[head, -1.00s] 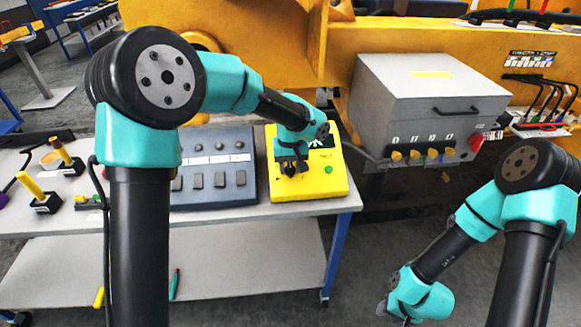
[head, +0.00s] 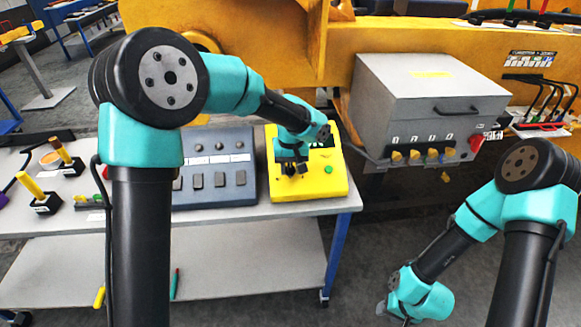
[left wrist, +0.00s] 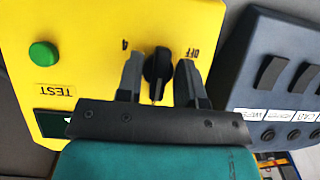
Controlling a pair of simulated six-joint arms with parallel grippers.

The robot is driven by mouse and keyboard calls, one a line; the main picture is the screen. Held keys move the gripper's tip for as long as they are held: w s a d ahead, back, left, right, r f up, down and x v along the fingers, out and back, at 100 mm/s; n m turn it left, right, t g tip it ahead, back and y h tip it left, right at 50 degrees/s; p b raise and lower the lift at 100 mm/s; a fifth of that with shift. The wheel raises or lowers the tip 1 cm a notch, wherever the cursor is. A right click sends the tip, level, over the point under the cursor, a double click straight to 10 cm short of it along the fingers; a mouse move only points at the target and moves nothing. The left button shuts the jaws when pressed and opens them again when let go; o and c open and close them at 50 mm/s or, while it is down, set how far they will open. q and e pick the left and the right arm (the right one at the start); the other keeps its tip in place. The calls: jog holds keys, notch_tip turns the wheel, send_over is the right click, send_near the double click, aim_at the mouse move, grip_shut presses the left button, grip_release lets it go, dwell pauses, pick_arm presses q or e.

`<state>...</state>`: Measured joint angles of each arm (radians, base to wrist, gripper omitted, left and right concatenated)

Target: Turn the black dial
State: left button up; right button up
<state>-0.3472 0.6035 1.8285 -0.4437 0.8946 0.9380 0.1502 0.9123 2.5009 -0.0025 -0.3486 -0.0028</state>
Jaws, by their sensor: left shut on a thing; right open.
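The black dial (left wrist: 157,70) sits on the sloped face of a yellow box (head: 333,182). In the left wrist view it stands between my left gripper's two fingers (left wrist: 160,80), with its pale pointer line toward the bottom of the picture. An OFF label is printed on one side of it and a smaller mark on the other. My left gripper (head: 290,169) is shut on the dial and comes down on it from above in the head view, mostly hiding it. My right gripper (head: 382,308) is open, low at the bottom right, away from the box, with its fingers barely visible.
A green button (head: 328,169) and a TEST label are on the yellow box. A blue-grey switch panel (head: 213,198) stands just left of it. A grey cabinet (head: 425,95) with several knobs is at the right. The table's right edge is close to the box.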

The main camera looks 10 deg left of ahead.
pick_arm(q)
jog(key=m+y, duration=0.1)
jog(key=m, duration=0.1)
jog(key=m+y, duration=0.1)
jog(key=m, duration=0.1)
jog(key=shift+m+y, duration=0.3)
jog(key=shift+m, duration=0.1)
jog(key=m+y, duration=0.1)
jog(key=m, duration=0.1)
jog(key=m+y, duration=0.1)
jog(key=m, duration=0.2)
jog(key=shift+t+y, duration=0.4)
jog(key=shift+m, duration=0.3)
jog(key=o, duration=0.6)
jog(key=shift+c, duration=0.2)
jog(key=shift+d+r, duration=0.15)
jog(key=v, duration=1.7)
